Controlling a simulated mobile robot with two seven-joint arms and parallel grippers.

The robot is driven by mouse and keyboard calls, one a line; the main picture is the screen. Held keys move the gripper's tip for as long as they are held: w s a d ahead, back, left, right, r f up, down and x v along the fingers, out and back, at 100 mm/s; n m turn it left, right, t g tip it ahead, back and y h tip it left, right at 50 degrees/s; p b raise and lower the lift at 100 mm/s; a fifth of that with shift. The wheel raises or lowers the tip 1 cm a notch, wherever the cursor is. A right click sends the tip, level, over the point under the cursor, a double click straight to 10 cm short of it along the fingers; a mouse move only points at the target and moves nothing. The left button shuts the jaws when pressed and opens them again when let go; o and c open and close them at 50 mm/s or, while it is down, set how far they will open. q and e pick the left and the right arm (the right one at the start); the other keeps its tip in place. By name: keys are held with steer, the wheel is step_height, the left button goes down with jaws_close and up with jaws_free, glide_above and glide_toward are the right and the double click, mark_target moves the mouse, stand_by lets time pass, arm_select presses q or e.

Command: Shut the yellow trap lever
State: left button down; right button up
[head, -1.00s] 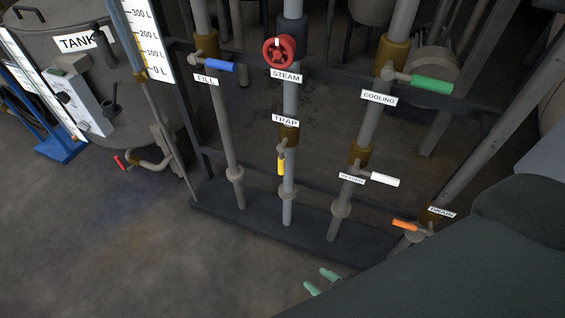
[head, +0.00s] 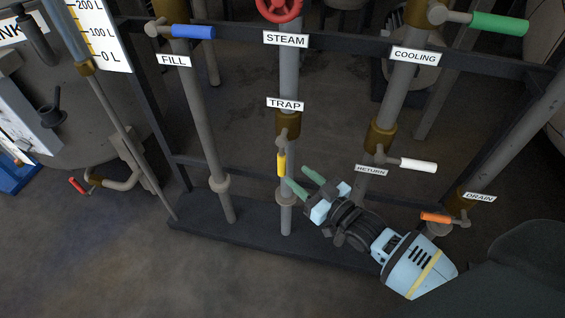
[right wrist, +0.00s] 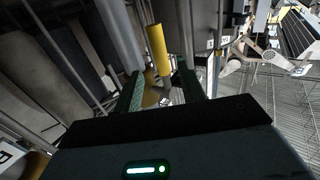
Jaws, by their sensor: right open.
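The yellow trap lever (head: 281,164) hangs straight down along the pipe under the TRAP label (head: 285,104). My right gripper (head: 297,178) is open, with its green fingertips just right of the lever's lower end. In the right wrist view the yellow lever (right wrist: 158,50) lies ahead, in line with the gap between the two open fingers (right wrist: 160,74). I cannot tell whether a finger touches it. My left gripper is not in view.
The white return lever (head: 418,165) and orange drain lever (head: 436,217) stand close to my right arm. The blue fill lever (head: 193,31), red steam wheel (head: 279,8) and green cooling lever (head: 499,23) are higher up. The floor at the front left is clear.

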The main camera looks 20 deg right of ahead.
mark_target(285, 166)
steer(key=b+x, duration=0.1)
steer(key=x, duration=0.5)
steer(key=shift+w+a, duration=0.3)
steer(key=shift+w, duration=0.3)
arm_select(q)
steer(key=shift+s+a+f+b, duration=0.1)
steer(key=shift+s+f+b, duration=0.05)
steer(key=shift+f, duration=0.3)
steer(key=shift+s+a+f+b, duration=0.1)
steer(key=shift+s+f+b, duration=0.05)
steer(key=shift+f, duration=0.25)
arm_select(e)
steer(key=shift+w+a, duration=0.1)
steer(key=shift+w, duration=0.1)
jaws_close()
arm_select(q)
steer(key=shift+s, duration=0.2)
